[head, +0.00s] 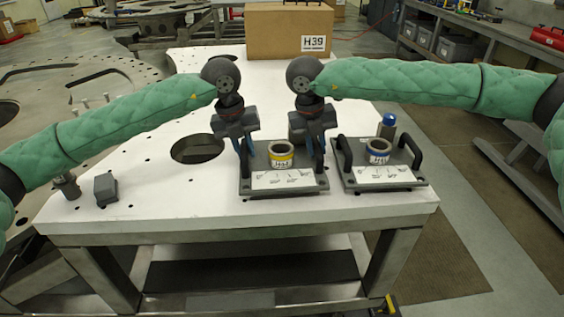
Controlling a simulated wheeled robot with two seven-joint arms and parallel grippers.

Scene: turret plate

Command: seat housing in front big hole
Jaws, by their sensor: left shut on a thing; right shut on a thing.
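The housing is a dark plate (246,189) with two side handles, a white label and a yellow-banded ring (282,156). It is on or just above the white table (150,215); I cannot tell which. My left gripper (247,158) is shut on its left handle. My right gripper (316,156) is shut on its right handle. The fingers hide most of both handles. The front big hole (198,150) is an open round cut-out in the table, left of the housing and apart from it. A second big hole (224,58) lies farther back.
A second dark plate (408,181) with a blue-banded ring (378,152) and handles stands close on the right. A blue-topped cylinder (388,125) is behind it. A cardboard box (285,35) stands at the back. A small grey block (105,189) is at the left edge.

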